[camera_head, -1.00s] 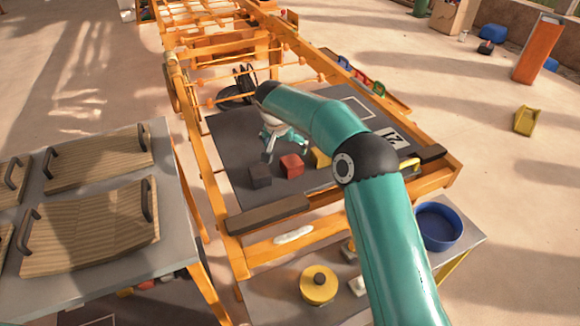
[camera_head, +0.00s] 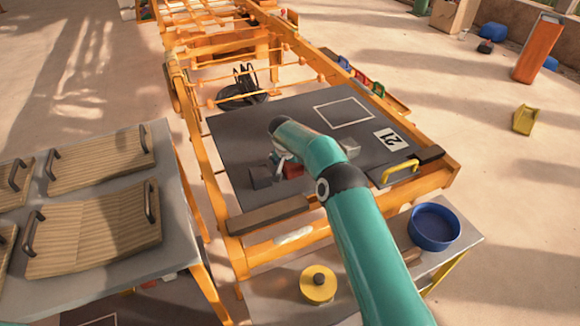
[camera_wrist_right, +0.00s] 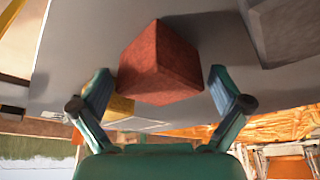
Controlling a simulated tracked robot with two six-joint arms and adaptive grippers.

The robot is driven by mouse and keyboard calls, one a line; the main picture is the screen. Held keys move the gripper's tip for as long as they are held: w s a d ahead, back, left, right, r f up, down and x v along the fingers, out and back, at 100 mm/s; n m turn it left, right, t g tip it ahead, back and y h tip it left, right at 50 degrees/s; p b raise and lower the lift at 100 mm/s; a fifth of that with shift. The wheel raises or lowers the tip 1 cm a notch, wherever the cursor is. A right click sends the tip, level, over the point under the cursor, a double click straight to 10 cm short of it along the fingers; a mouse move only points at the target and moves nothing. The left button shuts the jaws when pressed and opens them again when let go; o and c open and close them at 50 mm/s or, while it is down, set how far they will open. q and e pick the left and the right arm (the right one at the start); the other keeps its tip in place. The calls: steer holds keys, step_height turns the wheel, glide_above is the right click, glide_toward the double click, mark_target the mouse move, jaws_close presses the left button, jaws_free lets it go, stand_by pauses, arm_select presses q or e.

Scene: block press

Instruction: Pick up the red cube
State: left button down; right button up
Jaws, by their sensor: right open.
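The red cube (camera_head: 293,171) sits on the dark grey panel (camera_head: 235,130) and is mostly covered by my right arm in the head view. My right gripper (camera_head: 279,159) is right over it, low above the panel. In the right wrist view, the red cube (camera_wrist_right: 160,65) lies between the two spread fingers, with space visible on both sides. The fingers are open and hold nothing. My left gripper is not in view.
A dark cube (camera_head: 261,177) stands just left of the red one. A yellow block (camera_wrist_right: 118,108) shows behind the left finger in the right wrist view. An orange frame (camera_head: 205,165) borders the panel. A blue bowl (camera_head: 434,225) stands at the lower right.

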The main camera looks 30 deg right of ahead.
steer(key=shift+f, duration=0.15)
steer(key=c, duration=1.2)
steer(key=shift+c, duration=0.5)
steer(key=shift+w, duration=0.1)
